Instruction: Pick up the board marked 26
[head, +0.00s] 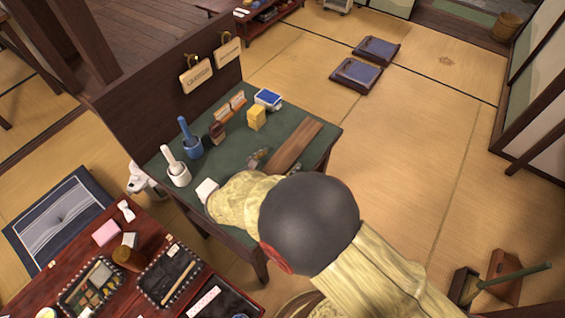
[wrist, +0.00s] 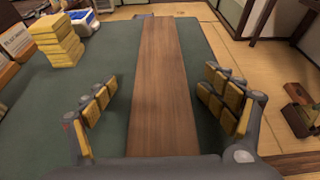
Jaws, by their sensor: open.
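A long brown wooden board (head: 297,143) lies flat on the green-topped table (head: 226,172). In the wrist view the board (wrist: 158,60) runs lengthwise away from me, between my finger pads. No number shows on its visible face, so I cannot tell if it is the one marked 26. My gripper (wrist: 160,95) is open and empty, with one padded finger on each side of the board and a gap to each edge. In the head view my arm hides most of the gripper and the board's near end.
Left of the board stand a yellow block stack (head: 257,118), a blue-and-white box (head: 268,98), small wooden signs (head: 230,106), and blue (head: 191,143) and white (head: 177,170) mortars. An upright panel (head: 160,104) with hanging signs edges the table. A cluttered red table (head: 140,250) is near left.

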